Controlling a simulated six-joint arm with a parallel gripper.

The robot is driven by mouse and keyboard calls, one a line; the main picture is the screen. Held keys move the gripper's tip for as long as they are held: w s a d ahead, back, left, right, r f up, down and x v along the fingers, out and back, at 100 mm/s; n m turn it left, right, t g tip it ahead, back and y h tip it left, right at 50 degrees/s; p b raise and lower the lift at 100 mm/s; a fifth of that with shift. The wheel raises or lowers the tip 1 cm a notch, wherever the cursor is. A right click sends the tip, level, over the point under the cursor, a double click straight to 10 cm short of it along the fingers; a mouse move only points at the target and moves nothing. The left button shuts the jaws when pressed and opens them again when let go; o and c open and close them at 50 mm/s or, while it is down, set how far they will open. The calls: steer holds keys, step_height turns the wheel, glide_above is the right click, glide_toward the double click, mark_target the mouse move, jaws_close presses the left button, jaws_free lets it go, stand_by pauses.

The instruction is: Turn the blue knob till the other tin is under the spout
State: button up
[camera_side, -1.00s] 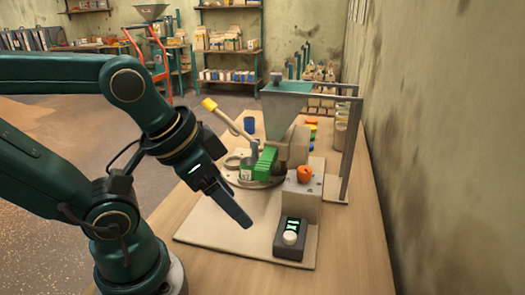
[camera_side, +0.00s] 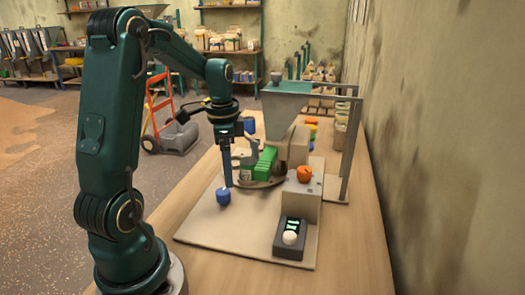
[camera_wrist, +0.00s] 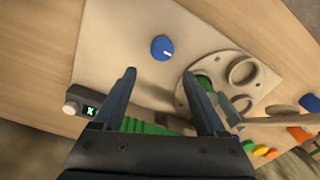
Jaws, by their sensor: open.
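The blue knob (camera_side: 223,196) stands on the beige base board, left of the turntable. In the wrist view the blue knob (camera_wrist: 162,48) shows a short white mark on its top. My gripper (camera_wrist: 160,74) is open and empty. Its fingertips straddle the knob's line of view but sit apart from it; in the side view my gripper (camera_side: 228,184) points down just above and behind the knob. The round turntable (camera_wrist: 184,100) carries ring-shaped holders. Green blocks and my finger partly cover it, so I cannot tell which tin is under the spout. The hopper (camera_side: 284,108) stands above.
An orange knob (camera_side: 304,174) sits on a beige block to the right. A dark box with a lit display and white button (camera_side: 289,238) stands at the front. A blue cup (camera_side: 249,125) is behind. The board's front left is clear.

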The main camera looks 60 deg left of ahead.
mark_target(224, 191)
steer(key=shift+s+a+f+n, duration=0.2)
steer(key=shift+s+a+f, duration=0.1)
steer(key=shift+f, duration=0.15)
steer(key=shift+s+a+f+n, duration=0.2)
steer(key=shift+s+f, duration=0.1)
steer(key=shift+f, duration=2.4)
jaws_close()
